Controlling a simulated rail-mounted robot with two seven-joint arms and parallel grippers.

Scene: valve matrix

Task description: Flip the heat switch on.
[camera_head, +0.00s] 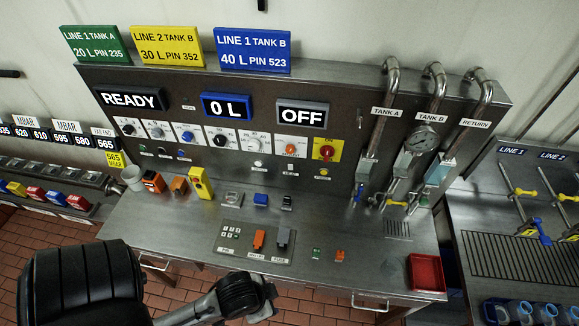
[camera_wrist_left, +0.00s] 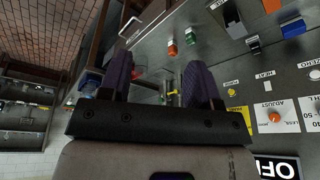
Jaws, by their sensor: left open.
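A display (camera_head: 302,114) reads OFF. My left gripper (camera_wrist_left: 160,68) is open and empty in the left wrist view, with the HEAT label off to its right, apart from it. My left arm crosses the bottom of the head view, but its fingers do not show there. My right gripper is not in view.
A red tray (camera_head: 427,273) lies at the bench's front right. Pipes (camera_head: 385,110) rise on the panel's right side.

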